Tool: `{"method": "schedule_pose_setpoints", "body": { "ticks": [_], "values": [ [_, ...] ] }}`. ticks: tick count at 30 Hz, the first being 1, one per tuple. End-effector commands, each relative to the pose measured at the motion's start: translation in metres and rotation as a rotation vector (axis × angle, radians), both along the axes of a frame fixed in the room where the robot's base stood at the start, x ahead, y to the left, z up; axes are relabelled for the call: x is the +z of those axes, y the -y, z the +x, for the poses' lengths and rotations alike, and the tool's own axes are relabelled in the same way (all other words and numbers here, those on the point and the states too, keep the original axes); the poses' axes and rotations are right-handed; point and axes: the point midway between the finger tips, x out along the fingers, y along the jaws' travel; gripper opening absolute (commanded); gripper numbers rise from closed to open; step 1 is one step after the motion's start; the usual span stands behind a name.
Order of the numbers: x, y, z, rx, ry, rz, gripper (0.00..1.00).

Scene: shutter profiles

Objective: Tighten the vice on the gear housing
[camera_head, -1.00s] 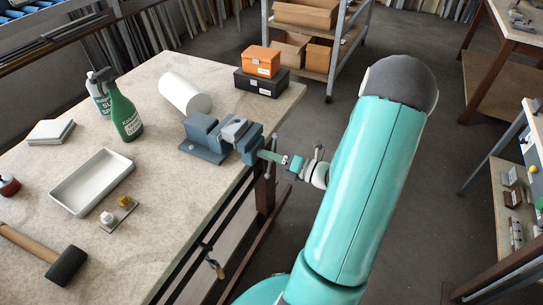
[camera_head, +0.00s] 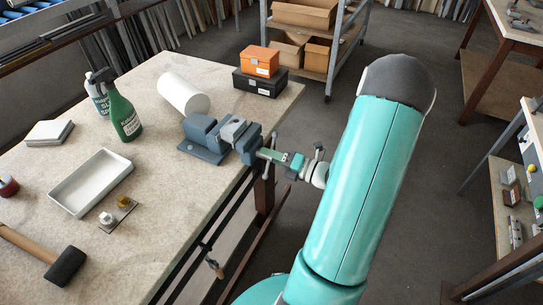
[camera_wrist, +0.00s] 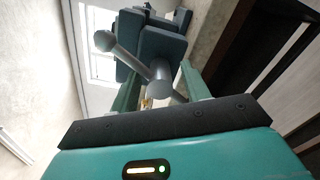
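The blue-grey vice (camera_head: 203,137) is fixed at the right edge of the bench. A light grey part, apparently the gear housing (camera_head: 233,130), sits between its jaws. The vice's handle bar (camera_head: 266,170) with ball ends hangs at the front of the screw, beyond the bench edge. In the wrist view the handle bar (camera_wrist: 131,64) runs diagonally in front of the fingers' gap. My gripper (camera_head: 268,154) is at the handle and in line with the screw. In the wrist view its green fingers stand apart on either side of the handle; their tips are partly hidden.
On the bench (camera_head: 150,230) are a green spray bottle (camera_head: 124,115), a white tray (camera_head: 90,183), a mallet (camera_head: 65,266), a white roll (camera_head: 184,92) and orange (camera_head: 259,61) and black (camera_head: 260,83) boxes. A shelf cart (camera_head: 330,50) stands behind.

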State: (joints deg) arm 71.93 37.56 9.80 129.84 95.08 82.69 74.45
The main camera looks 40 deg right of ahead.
Motion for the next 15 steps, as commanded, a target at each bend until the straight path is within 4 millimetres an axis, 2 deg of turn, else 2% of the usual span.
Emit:
{"method": "schedule_pose_setpoints", "body": {
  "ticks": [8, 11, 15],
  "values": [
    [0.0, 0.0, -0.003, 0.003, 0.001, -0.001, 0.47],
    [0.0, 0.004, -0.013, 0.003, 0.001, -0.001, 0.47],
    [0.0, 0.013, -0.038, -0.001, 0.001, -0.001, 0.47]
  ]
}}
